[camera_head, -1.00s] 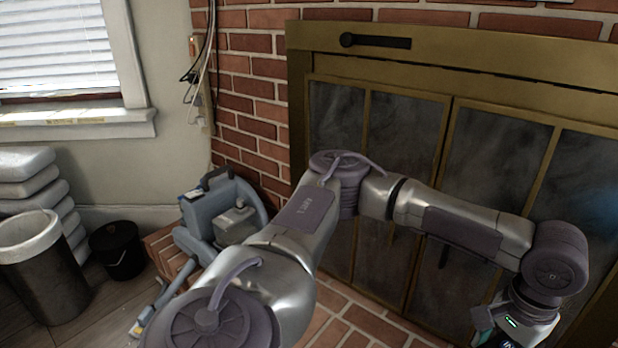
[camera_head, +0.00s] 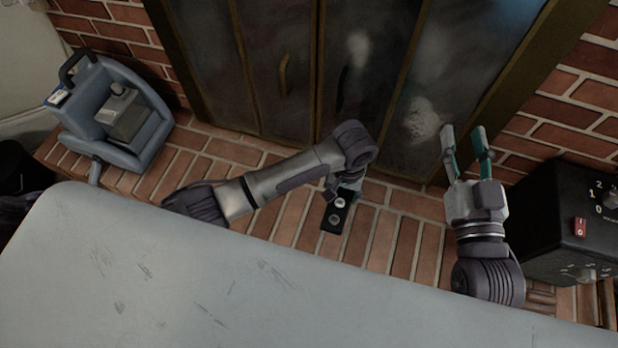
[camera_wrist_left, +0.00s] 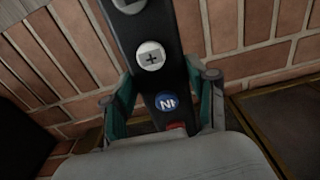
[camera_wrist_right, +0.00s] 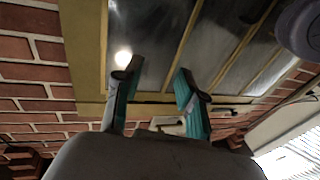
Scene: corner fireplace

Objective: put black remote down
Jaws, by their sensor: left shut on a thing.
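The black remote (camera_head: 337,217) has round grey buttons and shows over the brick hearth in the head view. It also shows between the fingers in the left wrist view (camera_wrist_left: 130,45), with a blue button and a bit of red near the gripper. My left gripper (camera_wrist_left: 163,103) is shut on the remote by one end. In the head view my left arm partly covers that end. I cannot tell whether the remote touches the bricks. My right gripper (camera_head: 468,150) is open and empty, pointing up in front of the fireplace doors; its fingers also show in the right wrist view (camera_wrist_right: 158,92).
The brick hearth (camera_head: 285,215) has bare room around the remote. A blue-grey machine (camera_head: 118,115) stands at its left end. A black box (camera_head: 560,215) with dials and a red switch stands at right. The fireplace doors (camera_head: 275,70) stand behind.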

